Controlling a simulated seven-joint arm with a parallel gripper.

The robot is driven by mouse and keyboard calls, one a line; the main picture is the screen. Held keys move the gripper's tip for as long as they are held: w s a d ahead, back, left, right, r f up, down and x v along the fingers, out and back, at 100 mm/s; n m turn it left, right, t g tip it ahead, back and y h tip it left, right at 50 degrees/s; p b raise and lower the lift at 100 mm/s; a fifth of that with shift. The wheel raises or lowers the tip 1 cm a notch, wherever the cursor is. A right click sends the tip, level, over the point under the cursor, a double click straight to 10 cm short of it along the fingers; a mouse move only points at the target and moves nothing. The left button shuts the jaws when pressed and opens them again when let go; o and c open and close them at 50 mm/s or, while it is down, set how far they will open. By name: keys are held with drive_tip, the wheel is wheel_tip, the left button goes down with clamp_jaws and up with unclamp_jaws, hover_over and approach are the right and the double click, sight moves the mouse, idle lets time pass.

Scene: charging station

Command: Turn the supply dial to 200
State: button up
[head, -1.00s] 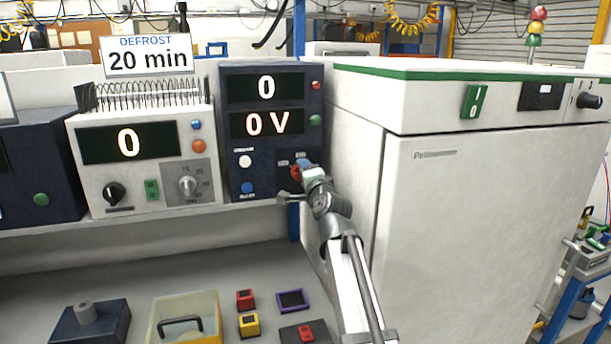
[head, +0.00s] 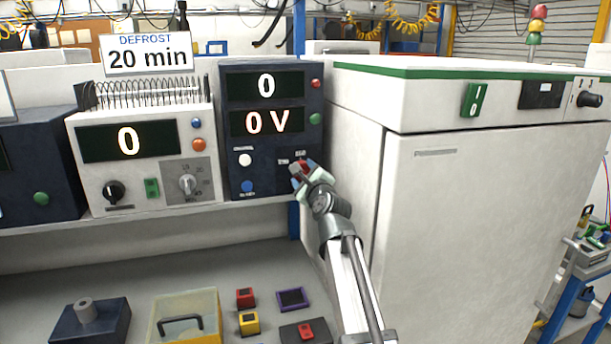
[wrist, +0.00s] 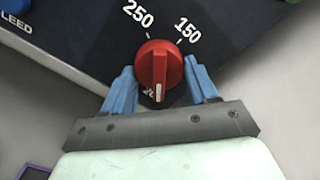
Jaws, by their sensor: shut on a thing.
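The red supply dial (wrist: 160,68) sits on the dark front of the supply unit (head: 268,140). In the wrist view its white pointer mark is at the bottom, over a partly hidden label starting with "2". The labels "250" and "150" show above it to the left and right. My gripper (wrist: 161,88) has its blue fingers on both sides of the dial and is shut on it. In the head view my gripper (head: 305,174) is at the unit's lower right, with a bit of red showing. The unit's displays read "0" and "0 V".
A green-topped white cabinet (head: 480,210) stands close to the right of my arm. A white unit (head: 140,150) with its own dials stands to the left.

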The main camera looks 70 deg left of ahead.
drive_tip(key=shift+m, duration=1)
drive_tip(key=o, duration=1.1)
drive_tip(key=shift+c, duration=0.2)
drive_tip(key=shift+d, duration=0.1)
drive_tip(key=d, duration=1.3)
drive_tip(key=shift+d, duration=0.3)
drive_tip(key=shift+f, duration=0.1)
